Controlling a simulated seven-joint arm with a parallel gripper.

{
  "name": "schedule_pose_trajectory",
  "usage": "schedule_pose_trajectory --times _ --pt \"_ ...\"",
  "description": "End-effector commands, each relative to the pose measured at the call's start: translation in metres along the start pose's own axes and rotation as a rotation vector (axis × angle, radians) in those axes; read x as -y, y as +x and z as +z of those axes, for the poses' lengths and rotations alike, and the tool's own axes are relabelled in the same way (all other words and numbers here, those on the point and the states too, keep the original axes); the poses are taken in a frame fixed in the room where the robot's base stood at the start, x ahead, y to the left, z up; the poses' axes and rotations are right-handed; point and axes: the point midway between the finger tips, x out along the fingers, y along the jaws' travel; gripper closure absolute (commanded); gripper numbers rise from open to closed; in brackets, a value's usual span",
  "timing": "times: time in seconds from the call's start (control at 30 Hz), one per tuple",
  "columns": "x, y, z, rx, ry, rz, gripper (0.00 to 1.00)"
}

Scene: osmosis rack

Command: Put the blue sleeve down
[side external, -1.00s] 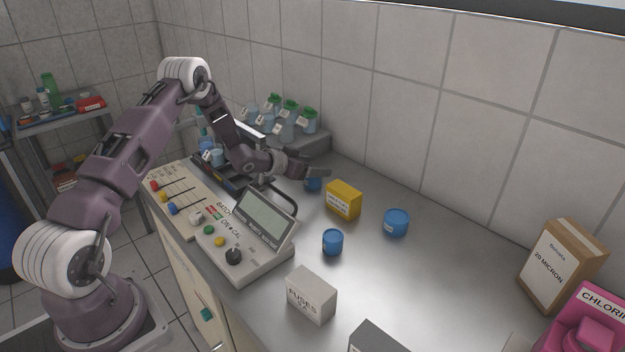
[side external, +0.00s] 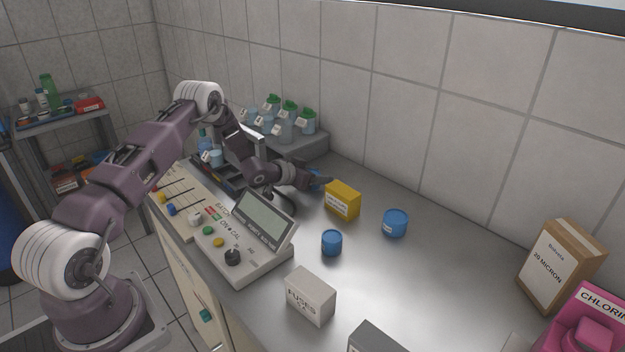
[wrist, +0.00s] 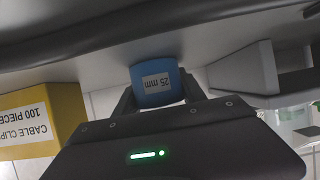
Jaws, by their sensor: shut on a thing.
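My gripper (wrist: 157,98) is shut on a blue sleeve (wrist: 153,80) with a white "25 mm" label, one finger on each side of it. In the side view my gripper (side external: 316,183) is low at the back of the bench, and only a bit of the held sleeve (side external: 318,172) shows past the fingers. Whether its base touches the bench is hidden. Two more blue sleeves stand upright on the bench: one near the middle (side external: 331,243) and one farther right (side external: 395,223).
A yellow cable clips box (side external: 342,200) stands close to my gripper's right. A control console (side external: 250,240) lies in front. Bottles with green lids (side external: 287,120) stand on a raised shelf behind. A fuses box (side external: 311,296) is nearer the camera.

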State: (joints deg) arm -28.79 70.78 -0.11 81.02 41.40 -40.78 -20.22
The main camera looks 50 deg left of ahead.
Motion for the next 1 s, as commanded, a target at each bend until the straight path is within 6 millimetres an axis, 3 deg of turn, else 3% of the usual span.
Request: schedule_pose_trajectory --times 0.17,0.5,0.67,0.77,0.83,1.0 --pt "0.000 -0.005 -0.012 -0.003 0.001 0.000 0.92" --pt "0.000 -0.039 -0.082 -0.003 0.001 0.000 0.92" --pt "-0.004 -0.044 -0.091 0.000 0.005 0.008 0.92" --pt "-0.022 -0.043 -0.090 0.001 0.026 0.044 0.92" --pt "-0.046 -0.044 -0.089 0.003 0.054 0.094 0.92" --pt "-0.126 -0.053 -0.084 0.005 0.148 0.263 0.92"
